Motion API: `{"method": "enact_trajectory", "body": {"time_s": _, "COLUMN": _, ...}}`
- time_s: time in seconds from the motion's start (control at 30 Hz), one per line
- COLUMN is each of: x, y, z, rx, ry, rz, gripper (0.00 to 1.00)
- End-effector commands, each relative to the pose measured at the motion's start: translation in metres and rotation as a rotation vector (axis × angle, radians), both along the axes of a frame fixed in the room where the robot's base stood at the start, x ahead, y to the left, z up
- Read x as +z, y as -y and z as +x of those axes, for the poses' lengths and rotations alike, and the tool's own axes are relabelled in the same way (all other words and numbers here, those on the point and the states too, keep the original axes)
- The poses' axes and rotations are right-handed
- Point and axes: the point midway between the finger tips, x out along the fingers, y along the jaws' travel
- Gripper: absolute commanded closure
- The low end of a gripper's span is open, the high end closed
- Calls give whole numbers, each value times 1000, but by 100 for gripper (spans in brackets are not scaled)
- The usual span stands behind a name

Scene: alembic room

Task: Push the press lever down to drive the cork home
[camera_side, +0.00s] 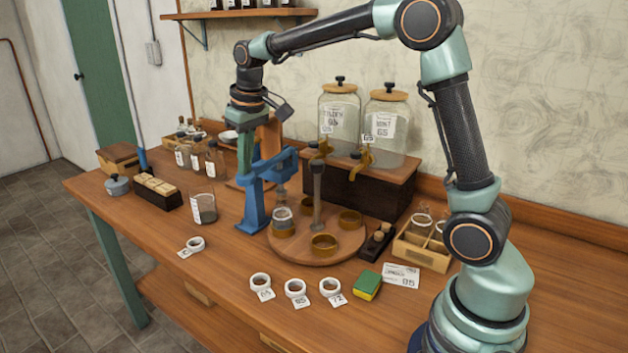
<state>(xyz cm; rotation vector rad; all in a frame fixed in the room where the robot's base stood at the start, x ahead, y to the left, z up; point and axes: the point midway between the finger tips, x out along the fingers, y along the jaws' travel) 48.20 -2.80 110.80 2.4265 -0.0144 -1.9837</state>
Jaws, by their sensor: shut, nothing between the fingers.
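The blue press (252,205) stands on the bench at the left edge of a round wooden turntable (308,255). Its blue upper arm (277,163) reaches right over a small glass bottle (282,217). The bottle stands upright in a brass ring on the turntable. The cork is too small to make out. My gripper (245,155) points down at the top of the press, shut and empty. Its tips overlap the press in the picture, so I cannot tell whether they touch the lever. The lever's handle is hard to separate from the press arm.
Two big glass jars (340,110) with brass taps stand on a dark wooden stand (375,190) behind the turntable. A glass beaker (203,208) and several small bottles stand left of the press. White label rings (296,289) and a sponge (367,285) lie in front.

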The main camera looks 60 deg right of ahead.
Motion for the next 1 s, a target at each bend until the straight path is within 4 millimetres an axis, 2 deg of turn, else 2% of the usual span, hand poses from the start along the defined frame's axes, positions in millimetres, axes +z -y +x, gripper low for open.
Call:
{"method": "enact_trajectory", "body": {"time_s": 0.2, "x": -2, "y": 0, "z": -1, "rx": 0, "ry": -5, "rz": 0, "gripper": 100}}
{"method": "enact_trajectory", "body": {"time_s": 0.33, "x": 5, "y": 0, "z": 0, "rx": 0, "ry": -2, "rz": 0, "gripper": 100}}
{"method": "enact_trajectory", "body": {"time_s": 1.0, "x": 79, "y": 0, "z": 0, "rx": 0, "ry": 1, "rz": 0, "gripper": 100}}
